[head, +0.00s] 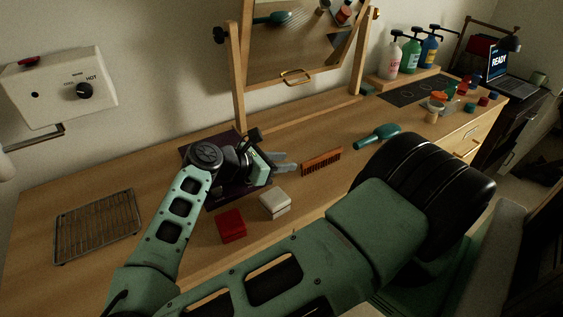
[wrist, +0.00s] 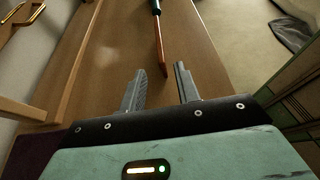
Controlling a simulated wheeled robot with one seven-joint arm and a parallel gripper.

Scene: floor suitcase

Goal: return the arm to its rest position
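My gripper (head: 291,163) is held above the wooden counter (head: 310,205), near the dark mat and the small blocks. Its fingers point right, toward a brown comb (head: 321,162). In the wrist view my gripper (wrist: 161,74) has its two grey fingers spread apart with nothing between them. The comb (wrist: 160,45) lies beyond the fingertips there, apart from them. My green arm fills the lower part of the head view and bends back over the counter's front edge.
A red block (head: 231,226) and a white block (head: 275,205) lie below the gripper. A wire rack (head: 97,228) is at left. A framed mirror (head: 237,110) stands behind. A teal brush (head: 378,136), bottles (head: 411,54) and a laptop (head: 513,86) are to the right.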

